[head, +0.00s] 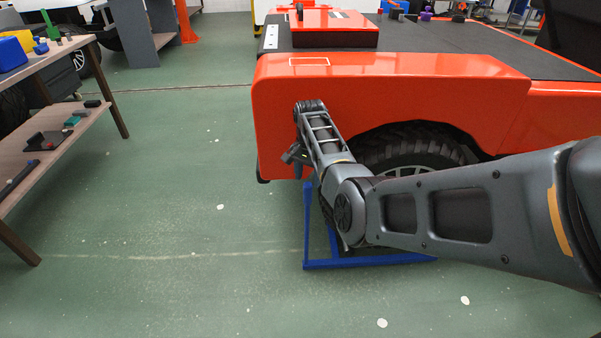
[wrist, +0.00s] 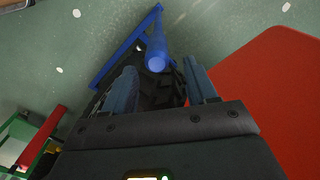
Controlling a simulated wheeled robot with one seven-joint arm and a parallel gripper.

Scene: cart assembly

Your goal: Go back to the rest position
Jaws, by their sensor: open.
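My arm reaches from the right edge of the head view to the front of the orange cart (head: 390,75). My gripper (head: 296,155) hangs beside the cart's orange side panel, left of the black wheel (head: 410,150). In the wrist view my gripper (wrist: 160,85) has its two fingers apart, with nothing visibly held between them. The dark wheel (wrist: 172,92) shows beyond the fingers. A blue frame (head: 370,261) stands on the floor around the lower wheel. Its blue post (wrist: 157,50) shows past the fingertips. The arm hides part of the wheel and frame.
A wooden two-level table (head: 82,130) stands at the left, with a blue bin (head: 11,54) and small parts on it. Green floor (head: 180,220) is open between table and cart. In the wrist view a red-orange panel (wrist: 275,100) lies close at the right.

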